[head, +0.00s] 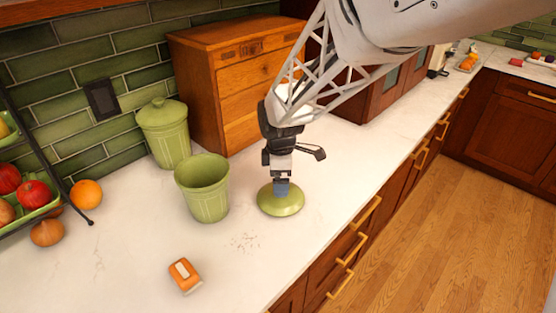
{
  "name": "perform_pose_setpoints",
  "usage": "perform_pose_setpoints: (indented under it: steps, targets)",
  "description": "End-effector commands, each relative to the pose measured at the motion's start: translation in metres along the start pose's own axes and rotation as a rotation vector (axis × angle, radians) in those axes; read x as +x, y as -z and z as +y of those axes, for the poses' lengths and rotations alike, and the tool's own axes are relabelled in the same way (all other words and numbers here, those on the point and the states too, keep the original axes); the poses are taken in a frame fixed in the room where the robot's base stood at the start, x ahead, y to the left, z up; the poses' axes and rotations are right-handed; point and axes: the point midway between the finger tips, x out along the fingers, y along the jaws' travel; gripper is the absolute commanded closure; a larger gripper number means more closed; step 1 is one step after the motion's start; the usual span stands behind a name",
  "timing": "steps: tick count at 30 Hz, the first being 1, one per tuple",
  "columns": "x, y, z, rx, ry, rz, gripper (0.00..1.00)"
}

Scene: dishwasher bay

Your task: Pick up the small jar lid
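The small jar lid (281,204) is round and olive green, and it appears to lie flat on the white counter just right of an open green jar (203,192). My gripper (281,189) points straight down over the middle of the lid. Its bluish fingertips are at or just above the lid's top. The fingertips hide the lid's centre, so I cannot tell whether they hold a knob. The finger gap is too small to judge.
A taller lidded green jar (164,133) stands behind the open jar, beside a wooden drawer cabinet (220,85). An orange-and-white block (185,275) lies at the front. A fruit rack (35,190) is at left. The counter's front edge is right of the lid.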

Motion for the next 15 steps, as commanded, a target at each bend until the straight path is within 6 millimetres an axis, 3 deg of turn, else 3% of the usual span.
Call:
perform_pose_setpoints:
  steps: [15]
  targets:
    - [0.048,0.0,0.001,0.0,0.001,-0.001,0.0]
